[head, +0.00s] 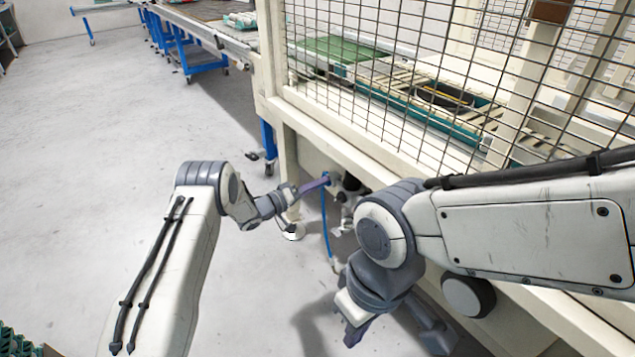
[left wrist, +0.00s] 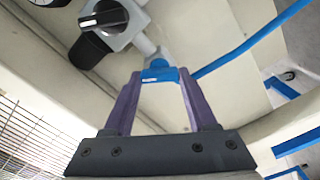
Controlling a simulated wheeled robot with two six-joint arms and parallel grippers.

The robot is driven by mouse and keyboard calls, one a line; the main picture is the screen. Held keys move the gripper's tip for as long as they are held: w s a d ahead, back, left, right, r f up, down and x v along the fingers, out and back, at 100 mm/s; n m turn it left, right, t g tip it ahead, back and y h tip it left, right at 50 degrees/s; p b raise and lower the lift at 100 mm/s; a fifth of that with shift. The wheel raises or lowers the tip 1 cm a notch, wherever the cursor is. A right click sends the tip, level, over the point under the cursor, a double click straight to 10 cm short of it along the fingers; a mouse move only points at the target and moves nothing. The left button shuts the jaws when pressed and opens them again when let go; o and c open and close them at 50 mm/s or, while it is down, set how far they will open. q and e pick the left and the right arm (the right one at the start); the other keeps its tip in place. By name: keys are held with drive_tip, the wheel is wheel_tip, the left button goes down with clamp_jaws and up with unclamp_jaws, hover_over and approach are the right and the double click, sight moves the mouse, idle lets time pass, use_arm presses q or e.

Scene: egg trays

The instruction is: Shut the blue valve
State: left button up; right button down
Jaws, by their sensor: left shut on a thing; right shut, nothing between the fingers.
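The blue valve (left wrist: 158,74) is a small blue piece on a grey fitting, with a blue hose beside it. In the left wrist view it sits between the purple fingertips of my left gripper (left wrist: 157,80), which is shut on it. In the head view my left gripper (head: 324,182) reaches the side of the cream machine frame, and a bit of blue valve (head: 327,175) shows at its tips. The fingers partly hide the valve. My right gripper (head: 356,332) hangs low in front of the frame, shut and empty, away from the valve.
A black rotary knob (left wrist: 103,18) on a grey body is close to the valve. A blue hose (head: 326,228) hangs down towards the floor. The wire-mesh cage (head: 400,75) stands above the frame (head: 345,150). The grey floor (head: 100,120) at left is clear.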

use_arm(q)
drive_tip(key=shift+a+f+n+p, duration=0.15)
drive_tip(key=shift+n+p, duration=0.35)
drive_tip(key=shift+n, duration=3)
drive_tip(key=o, duration=1.4)
drive_tip(key=shift+c, duration=0.2)
drive_tip(key=p+v, duration=0.2)
drive_tip(key=v, duration=0.8)
drive_tip(key=shift+a, duration=0.15)
